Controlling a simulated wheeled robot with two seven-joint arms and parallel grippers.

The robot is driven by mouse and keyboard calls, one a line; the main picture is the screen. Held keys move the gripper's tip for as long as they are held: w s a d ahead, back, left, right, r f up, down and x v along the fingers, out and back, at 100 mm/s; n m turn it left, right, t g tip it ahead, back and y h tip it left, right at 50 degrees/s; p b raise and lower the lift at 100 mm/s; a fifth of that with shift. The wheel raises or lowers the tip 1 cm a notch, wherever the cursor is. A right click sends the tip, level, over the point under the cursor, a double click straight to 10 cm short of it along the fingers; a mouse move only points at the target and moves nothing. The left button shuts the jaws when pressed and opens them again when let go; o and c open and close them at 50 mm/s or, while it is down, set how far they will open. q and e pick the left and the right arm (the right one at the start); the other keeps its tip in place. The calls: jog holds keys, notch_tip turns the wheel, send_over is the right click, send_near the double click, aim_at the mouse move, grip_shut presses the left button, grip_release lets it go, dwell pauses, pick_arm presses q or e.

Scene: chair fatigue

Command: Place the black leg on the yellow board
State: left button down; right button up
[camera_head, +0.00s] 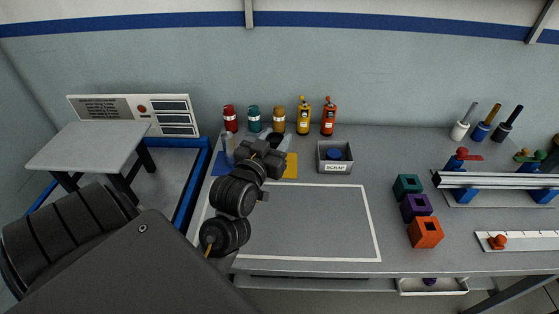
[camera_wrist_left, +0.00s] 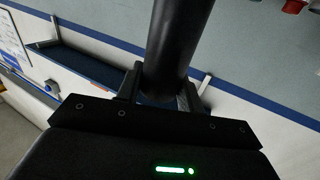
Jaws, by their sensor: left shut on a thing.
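My left gripper (camera_head: 262,152) is over the back left of the workbench, beside and partly in front of the yellow board (camera_head: 291,167). In the left wrist view, its two fingers (camera_wrist_left: 163,95) are shut on the black leg (camera_wrist_left: 176,42), a thick dark cylinder running out past the top of the picture. In the head view, gripper and leg are both dark and hard to tell apart; I cannot tell whether the leg touches the board. Only the board's right part shows clearly. My right gripper is in neither view.
A blue board (camera_head: 221,163) lies left of the gripper. Several coloured bottles (camera_head: 279,119) stand behind. A grey scrap bin (camera_head: 335,157) is to the right, with coloured blocks (camera_head: 415,208) beyond. The white-outlined area (camera_head: 315,222) is clear. A grey stool (camera_head: 90,146) stands left.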

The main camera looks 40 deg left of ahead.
pick_arm(q)
jog(key=w+a+f, duration=0.9)
jog(key=a+f, duration=0.1)
jog(key=f, duration=0.3)
jog(key=shift+a, duration=0.2)
jog(key=shift+w, duration=0.1)
jog(key=shift+f, duration=0.2)
jog(key=c, duration=0.9)
grip_release()
